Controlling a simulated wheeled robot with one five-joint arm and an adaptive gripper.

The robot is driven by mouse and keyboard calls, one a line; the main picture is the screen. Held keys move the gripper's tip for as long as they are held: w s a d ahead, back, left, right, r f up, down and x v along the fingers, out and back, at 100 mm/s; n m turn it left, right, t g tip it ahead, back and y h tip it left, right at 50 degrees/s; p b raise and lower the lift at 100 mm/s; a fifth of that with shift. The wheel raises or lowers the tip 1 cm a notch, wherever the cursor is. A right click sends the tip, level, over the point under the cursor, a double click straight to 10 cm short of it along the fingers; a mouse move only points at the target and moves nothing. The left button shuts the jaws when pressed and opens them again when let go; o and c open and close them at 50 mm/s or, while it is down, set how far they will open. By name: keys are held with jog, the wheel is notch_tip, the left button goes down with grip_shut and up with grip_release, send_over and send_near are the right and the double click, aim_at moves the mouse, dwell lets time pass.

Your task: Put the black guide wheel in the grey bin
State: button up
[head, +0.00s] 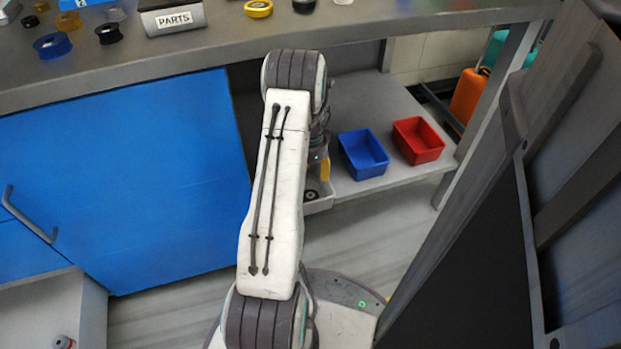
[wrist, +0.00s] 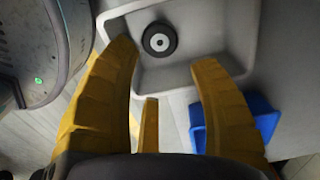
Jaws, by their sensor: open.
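The black guide wheel (wrist: 159,39) lies flat on the floor of the grey bin (wrist: 210,32), near one wall, with a light hub. In the head view the wheel (head: 311,194) and the bin (head: 320,206) show in part behind my arm, on the low shelf. My gripper (wrist: 163,58) has its yellow fingers spread wide, with nothing between them. It is above the bin, pointing at it, and apart from the wheel. In the head view my gripper (head: 322,170) is mostly hidden by my arm.
A blue bin (head: 363,154) and a red bin (head: 418,140) stand to the right on the shelf. The bench top (head: 190,45) above holds a PARTS sign (head: 174,18) and several small wheels. A dark frame (head: 500,190) stands at right.

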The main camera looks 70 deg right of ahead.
jog(key=shift+r, duration=0.85)
jog(key=shift+a, duration=0.15)
